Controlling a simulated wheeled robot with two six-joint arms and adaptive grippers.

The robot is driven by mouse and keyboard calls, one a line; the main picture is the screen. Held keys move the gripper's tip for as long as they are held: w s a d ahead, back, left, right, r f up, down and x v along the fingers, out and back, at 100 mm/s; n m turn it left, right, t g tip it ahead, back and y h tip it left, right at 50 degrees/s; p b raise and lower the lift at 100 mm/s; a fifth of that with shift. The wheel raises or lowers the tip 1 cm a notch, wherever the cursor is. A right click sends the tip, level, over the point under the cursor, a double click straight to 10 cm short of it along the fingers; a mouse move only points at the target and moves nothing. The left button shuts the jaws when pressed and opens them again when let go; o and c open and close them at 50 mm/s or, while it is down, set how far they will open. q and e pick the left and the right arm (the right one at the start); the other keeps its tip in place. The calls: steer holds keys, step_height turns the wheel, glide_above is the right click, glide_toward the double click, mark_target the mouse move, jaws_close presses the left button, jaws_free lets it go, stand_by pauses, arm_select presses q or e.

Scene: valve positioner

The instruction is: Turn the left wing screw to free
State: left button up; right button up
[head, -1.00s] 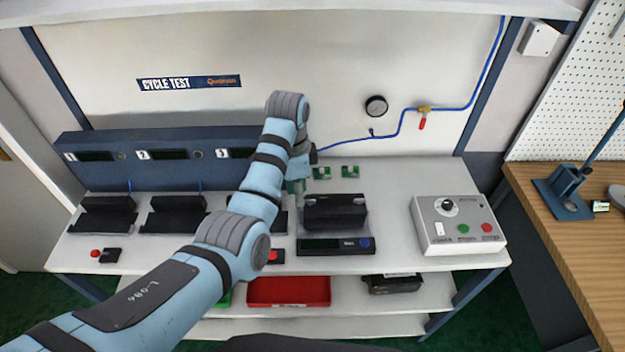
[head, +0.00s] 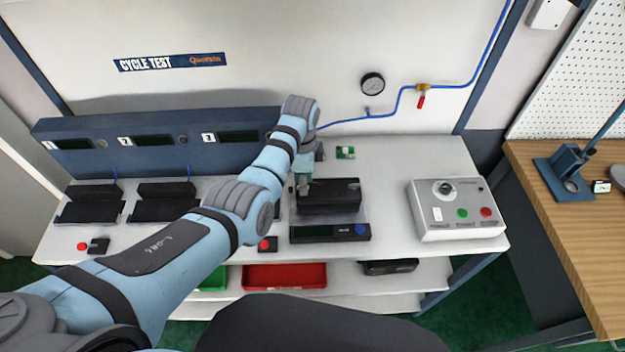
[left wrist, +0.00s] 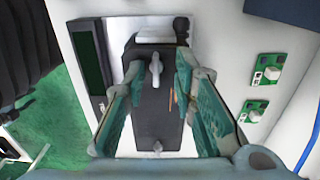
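The black valve positioner (head: 340,193) rests on the bench on a stand behind a panel with a dark display (head: 318,233). In the left wrist view its dark top (left wrist: 157,116) carries two pale wing screws. The left wing screw (left wrist: 155,70) is at the upper end, its wing running along the picture's height; the other wing screw (left wrist: 158,146) is at the lower end. My left gripper (left wrist: 158,78) is open, its green-padded fingers on either side of the left screw with gaps visible. In the head view my left gripper (head: 303,187) is above the positioner's left end. My right gripper is not in view.
Green circuit boards (left wrist: 262,75) lie behind the positioner. A control box (head: 458,210) stands to the right, and a blue numbered cabinet (head: 155,140) with black stands before it to the left. A red bin (head: 284,276) is on the shelf below.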

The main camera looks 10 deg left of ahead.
arm_select(q)
steer(key=shift+f, duration=0.1)
steer(key=shift+s+r, duration=0.25)
steer(key=shift+s, duration=0.05)
jaws_close()
steer(key=shift+f, duration=0.1)
